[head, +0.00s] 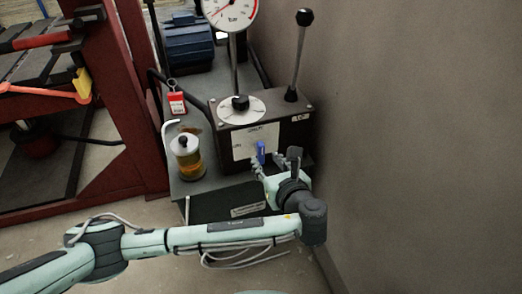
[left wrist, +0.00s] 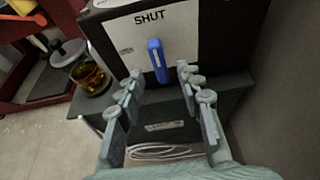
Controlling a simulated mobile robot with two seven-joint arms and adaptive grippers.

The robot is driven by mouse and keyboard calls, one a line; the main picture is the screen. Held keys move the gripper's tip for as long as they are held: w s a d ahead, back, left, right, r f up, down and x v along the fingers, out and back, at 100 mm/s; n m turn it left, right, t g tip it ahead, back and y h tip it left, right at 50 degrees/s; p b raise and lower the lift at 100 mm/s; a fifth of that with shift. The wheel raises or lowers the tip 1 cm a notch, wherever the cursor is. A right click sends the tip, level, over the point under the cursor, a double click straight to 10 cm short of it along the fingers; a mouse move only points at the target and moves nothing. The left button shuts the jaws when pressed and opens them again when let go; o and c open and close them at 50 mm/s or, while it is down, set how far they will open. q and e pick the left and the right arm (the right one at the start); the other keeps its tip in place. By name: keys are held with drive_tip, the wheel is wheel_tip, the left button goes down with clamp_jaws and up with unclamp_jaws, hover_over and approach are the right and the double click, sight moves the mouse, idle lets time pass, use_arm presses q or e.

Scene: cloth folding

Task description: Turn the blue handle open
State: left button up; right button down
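The blue handle (head: 261,152) is on the front face of a dark control box (head: 290,131). In the left wrist view the blue handle (left wrist: 157,60) stands nearly upright, tilted slightly, on a white plate (left wrist: 120,36) marked "SHUT" at the top. My left gripper (head: 262,165) is just in front of the box, below the handle. In the left wrist view my left gripper (left wrist: 158,82) has its fingers apart, with the handle beyond and between the fingertips, and nothing held. Whether a finger touches it cannot be told. My right gripper is not in view.
A pressure gauge (head: 230,10) and a black-knobbed lever (head: 299,55) rise above the box. An oil jar (head: 187,158) and a red tag (head: 177,103) are left of it. A bare wall (head: 420,130) is close on the right; a red rack (head: 125,110) stands left.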

sight(262, 156)
use_arm(q)
drive_tip(key=x, duration=0.5)
drive_tip(key=shift+w+a+f, duration=0.15)
drive_tip(key=shift+w+f, duration=0.1)
clamp_jaws()
